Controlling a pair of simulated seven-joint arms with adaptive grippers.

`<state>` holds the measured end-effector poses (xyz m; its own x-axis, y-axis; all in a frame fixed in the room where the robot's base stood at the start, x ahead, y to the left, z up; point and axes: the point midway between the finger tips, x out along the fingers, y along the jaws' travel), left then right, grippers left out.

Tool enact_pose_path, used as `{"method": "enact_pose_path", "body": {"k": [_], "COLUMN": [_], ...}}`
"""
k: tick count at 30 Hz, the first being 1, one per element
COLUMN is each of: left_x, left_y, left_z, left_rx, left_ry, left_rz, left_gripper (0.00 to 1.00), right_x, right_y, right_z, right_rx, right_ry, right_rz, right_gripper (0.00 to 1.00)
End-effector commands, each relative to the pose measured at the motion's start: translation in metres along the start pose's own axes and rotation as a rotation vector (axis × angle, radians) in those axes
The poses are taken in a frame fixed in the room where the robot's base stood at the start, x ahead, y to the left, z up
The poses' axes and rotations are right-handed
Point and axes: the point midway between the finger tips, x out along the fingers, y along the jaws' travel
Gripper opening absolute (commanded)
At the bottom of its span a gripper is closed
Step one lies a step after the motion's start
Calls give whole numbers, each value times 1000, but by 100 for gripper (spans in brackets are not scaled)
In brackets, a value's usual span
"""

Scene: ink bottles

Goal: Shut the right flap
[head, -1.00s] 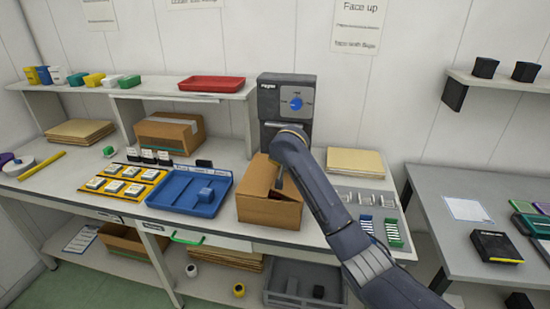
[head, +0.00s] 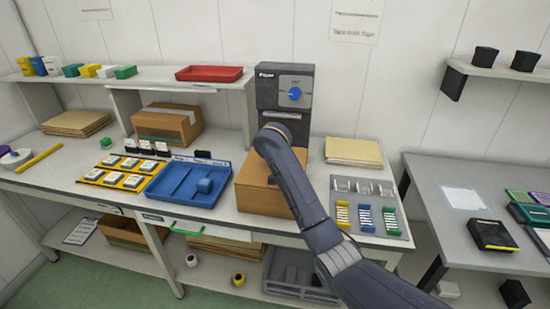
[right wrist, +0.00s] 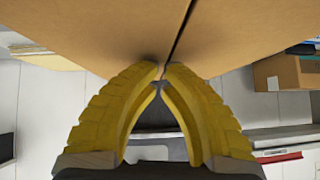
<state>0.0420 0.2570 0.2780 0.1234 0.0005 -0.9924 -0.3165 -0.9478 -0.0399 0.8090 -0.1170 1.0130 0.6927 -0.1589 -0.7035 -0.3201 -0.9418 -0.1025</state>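A brown cardboard box (head: 258,193) stands on the bench right of the blue tray. Its top looks flat in the head view, but my right arm covers its right part. In the right wrist view two cardboard flaps (right wrist: 95,28) fill the upper part, with a narrow dark seam between them. They lie nearly level with each other. My right gripper (right wrist: 162,73) has its yellow fingertips together, empty, at the flaps beside the seam; I cannot tell whether they touch. The right gripper is hidden behind my arm in the head view. My left gripper is not in view.
The blue tray (head: 168,193) is close on the box's left. A dark dispenser (head: 285,110) stands behind it. A grey parts holder (head: 391,225) with coloured strips and a stack of brown envelopes (head: 353,151) lie to the right. Another cardboard box (head: 166,125) sits under the shelf.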

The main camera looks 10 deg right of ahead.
Motion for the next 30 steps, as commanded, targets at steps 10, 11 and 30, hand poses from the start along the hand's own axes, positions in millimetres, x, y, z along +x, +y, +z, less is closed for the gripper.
{"method": "enact_pose_path", "body": {"k": [10,11,30], "left_x": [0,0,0], "left_y": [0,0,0], "left_z": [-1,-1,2], "left_rx": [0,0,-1], "left_ry": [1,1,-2], "left_rz": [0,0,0], "left_gripper": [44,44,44], "right_x": [-1,-2,-29], "right_y": [-1,-1,-4], "right_z": [-1,-2,-10], "right_rx": [0,0,0], "right_ry": [0,0,0], "right_rz": [-1,-1,-5], "right_gripper": [0,0,0]}}
